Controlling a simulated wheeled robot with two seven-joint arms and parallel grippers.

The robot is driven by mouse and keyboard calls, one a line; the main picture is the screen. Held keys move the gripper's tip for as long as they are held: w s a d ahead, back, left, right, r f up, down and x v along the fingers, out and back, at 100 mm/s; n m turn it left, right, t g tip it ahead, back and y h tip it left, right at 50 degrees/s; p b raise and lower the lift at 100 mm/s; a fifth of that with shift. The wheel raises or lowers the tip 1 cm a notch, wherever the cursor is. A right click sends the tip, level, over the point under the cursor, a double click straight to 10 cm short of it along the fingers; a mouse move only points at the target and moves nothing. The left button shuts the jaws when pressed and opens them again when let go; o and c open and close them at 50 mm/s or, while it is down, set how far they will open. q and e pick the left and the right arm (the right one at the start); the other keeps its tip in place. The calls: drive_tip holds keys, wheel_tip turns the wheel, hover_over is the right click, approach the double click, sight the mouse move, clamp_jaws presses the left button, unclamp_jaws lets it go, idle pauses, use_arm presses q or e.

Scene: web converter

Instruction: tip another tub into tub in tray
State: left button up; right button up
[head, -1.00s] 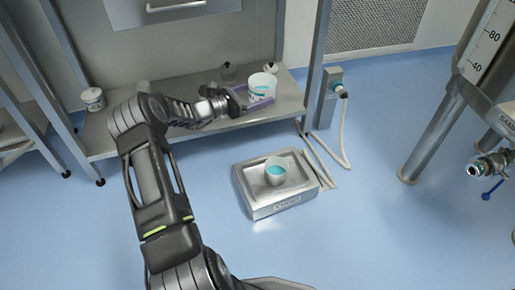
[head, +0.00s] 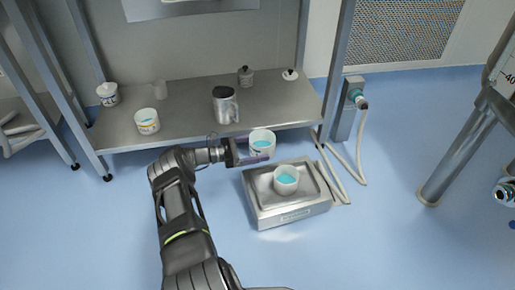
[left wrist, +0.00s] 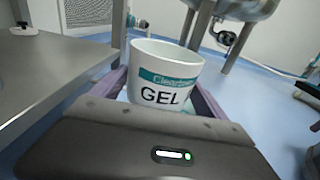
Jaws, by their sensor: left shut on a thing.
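My left gripper (head: 250,152) is shut on a white tub (head: 262,139) with teal contents. The tub is upright, held off the shelf's front edge, just behind and left of the tray. In the left wrist view the same tub (left wrist: 165,75) shows a teal band and the word GEL between the purple fingers. A second white tub (head: 286,183) with teal contents stands upright in the steel tray (head: 258,203) on the floor. The held tub is apart from the tub in the tray. My right gripper is not in view.
Blue floor (head: 380,225) is clear at right.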

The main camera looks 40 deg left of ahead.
use_arm(q)
drive_tip(key=shift+w+d, duration=0.1)
drive_tip(key=shift+d, duration=0.05)
drive_tip(key=shift+w+d+f+m+g+y, duration=0.15)
drive_tip(key=shift+d+m+g+y, duration=0.1)
drive_tip(key=shift+m+g+y, duration=0.2)
drive_tip(key=shift+s+d+f+m+g+y, duration=0.15)
drive_tip(key=shift+d+m+g+y, duration=0.15)
drive_tip(key=shift+m, duration=0.25)
drive_tip(key=shift+w+d+f+m+g+y, duration=0.2)
drive_tip(key=shift+d+f+m+g+y, duration=0.35)
drive_tip(key=shift+d+m+g+y, duration=0.15)
drive_tip(key=shift+d+f+m+y+p, duration=0.1)
drive_tip(key=shift+d+m+y+p, duration=0.25)
drive_tip(key=shift+p, duration=0.45)
drive_tip(key=shift+w+d+f+m+g+y+p, duration=0.15)
drive_tip(key=shift+m+g+y+p, duration=0.35)
drive_tip(key=shift+p, duration=0.5)
drive_tip(key=shift+s+a+f+m+g+y+p, duration=0.15)
drive_tip(key=shift+f+m+y+p, duration=0.15)
drive_tip(key=shift+y+p, duration=0.55)
drive_tip(key=shift+w+d+r+m+g+y+p, duration=0.1)
drive_tip(key=shift+d+r+m+g+y+p, duration=0.2)
drive_tip(key=shift+p, duration=0.4)
drive_tip(key=shift+w+d+r+m+y+p, duration=0.1)
drive_tip(key=shift+r+m+y+p, duration=0.2)
drive_tip(key=shift+p, duration=0.4)
